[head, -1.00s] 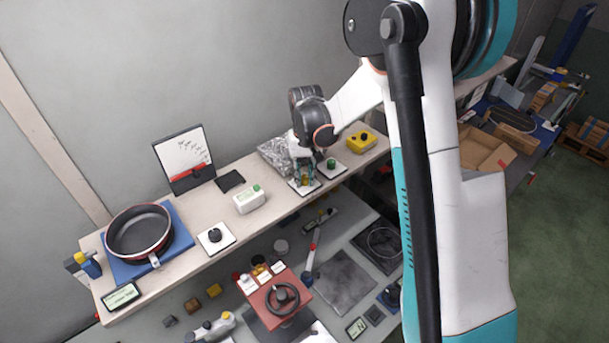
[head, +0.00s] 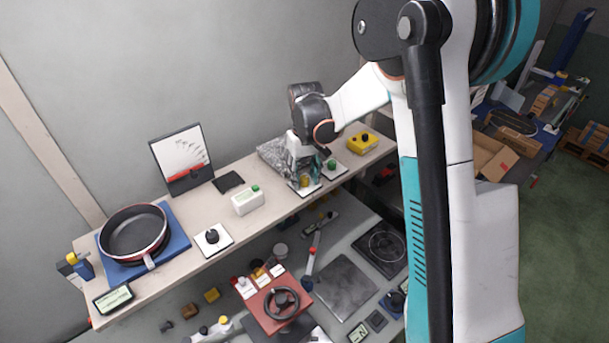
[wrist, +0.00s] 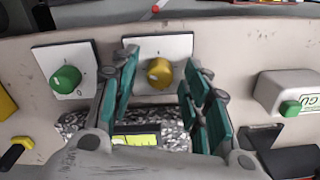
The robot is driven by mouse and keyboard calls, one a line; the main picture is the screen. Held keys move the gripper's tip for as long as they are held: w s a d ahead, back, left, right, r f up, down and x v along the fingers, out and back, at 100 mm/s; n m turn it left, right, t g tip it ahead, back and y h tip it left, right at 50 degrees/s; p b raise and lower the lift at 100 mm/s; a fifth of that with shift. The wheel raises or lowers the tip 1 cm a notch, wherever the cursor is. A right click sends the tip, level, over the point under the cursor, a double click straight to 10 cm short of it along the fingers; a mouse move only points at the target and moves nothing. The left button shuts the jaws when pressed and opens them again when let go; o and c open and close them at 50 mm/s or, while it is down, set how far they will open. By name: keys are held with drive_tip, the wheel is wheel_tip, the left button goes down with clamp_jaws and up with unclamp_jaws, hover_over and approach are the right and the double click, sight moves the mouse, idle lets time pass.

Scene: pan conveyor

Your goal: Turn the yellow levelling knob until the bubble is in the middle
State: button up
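The yellow knob (wrist: 159,73) sits on a white square plate (wrist: 158,44) near the top middle of the wrist view. It also shows in the head view (head: 305,181), on the shelf below my wrist. My gripper (wrist: 162,62) is open, its teal fingers on either side of the knob with gaps to both sides; nothing is held. A yellow-green strip (wrist: 136,140) shows between the finger bases in the wrist view, partly hidden by my gripper. I cannot tell whether it is the level vial, and I can make out no bubble.
A green knob (wrist: 66,79) on its own white plate is close beside the yellow one. Crumpled foil (head: 272,152) lies behind. A white box with a green cap (head: 248,200) and a yellow box (head: 362,143) stand on the same shelf (head: 180,263).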

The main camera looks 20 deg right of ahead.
sight(305, 177)
wheel_tip(305, 177, up, 12)
idle(0.6)
drive_tip(key=shift+d, duration=0.1)
drive_tip(key=s+f+m+t+b, duration=0.1)
drive_tip(key=s+f+t+b, duration=0.6)
drive_tip(key=s+f+b, duration=1.7)
drive_tip(key=s+b, duration=0.3)
drive_tip(key=b, duration=0.2)
drive_tip(key=shift+s+f+b, duration=0.15)
drive_tip(key=shift+f+b, duration=0.2)
drive_tip(key=shift+b, duration=0.05)
